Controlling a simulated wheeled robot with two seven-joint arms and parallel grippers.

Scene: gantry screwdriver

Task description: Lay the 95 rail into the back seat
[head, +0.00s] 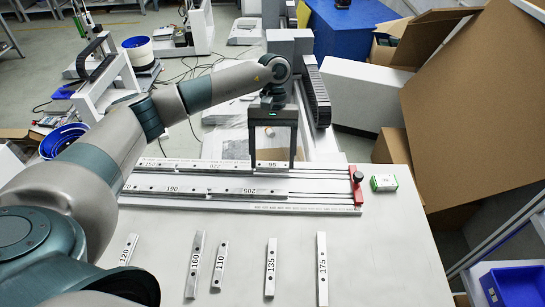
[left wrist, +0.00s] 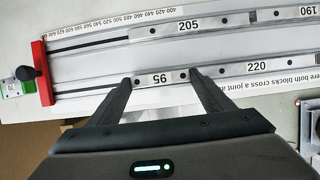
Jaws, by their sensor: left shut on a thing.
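The 95 rail (head: 273,164) is a short pale bar with a black number; it also shows in the left wrist view (left wrist: 161,79). My left gripper (head: 273,159) is shut on it, with one finger at each end. The rail is at the back seat of the long fixture (head: 320,202), in line with the 220 rail (head: 215,166) and close to its end. I cannot tell whether it rests fully on the seat. The front row holds the 190 rail (head: 170,188) and 205 rail (head: 248,191). My right gripper is out of view.
A red end stop (head: 357,186) with a black knob closes the fixture's right end; a small green-white box (head: 384,182) lies beyond it. Several loose rails, including the 135 rail (head: 270,268) and 175 rail (head: 322,270), lie on the near table. A large cardboard box (head: 480,110) stands right.

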